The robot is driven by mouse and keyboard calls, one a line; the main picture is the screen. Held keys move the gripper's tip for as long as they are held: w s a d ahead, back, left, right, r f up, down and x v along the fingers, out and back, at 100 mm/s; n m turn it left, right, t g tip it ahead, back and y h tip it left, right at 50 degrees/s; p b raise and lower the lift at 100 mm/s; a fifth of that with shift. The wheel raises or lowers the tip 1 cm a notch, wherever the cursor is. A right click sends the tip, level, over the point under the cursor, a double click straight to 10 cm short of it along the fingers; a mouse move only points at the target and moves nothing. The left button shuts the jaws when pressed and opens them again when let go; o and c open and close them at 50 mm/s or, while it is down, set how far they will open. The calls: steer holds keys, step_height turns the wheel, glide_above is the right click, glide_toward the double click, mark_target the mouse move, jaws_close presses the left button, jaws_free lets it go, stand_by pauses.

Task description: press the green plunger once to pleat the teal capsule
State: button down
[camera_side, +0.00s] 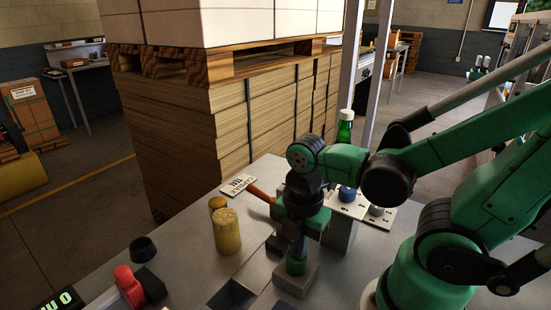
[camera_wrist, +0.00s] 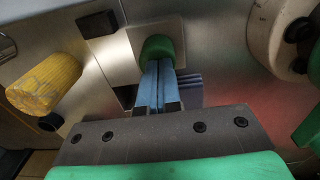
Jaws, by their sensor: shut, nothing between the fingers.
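The green plunger (camera_side: 296,267) stands on a grey block (camera_side: 296,281) on the bench. It also shows in the wrist view as a rounded green cap (camera_wrist: 157,46) on a pale square block. My gripper (camera_side: 299,248) points down directly over the plunger in the side view. Its two blue fingers (camera_wrist: 155,82) are together, with nothing held between them. Their tips overlap the plunger's near edge in the wrist view; I cannot tell whether they touch it. I cannot make out the teal capsule for certain in either view.
A red knob (camera_side: 127,284) and a black knob (camera_side: 143,249) are at the front left. A lettered card (camera_side: 238,184) lies behind.

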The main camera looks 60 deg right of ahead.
step_height(320, 180, up, 12)
steer(key=shift+r, duration=0.25)
stand_by(0.4)
stand_by(0.5)
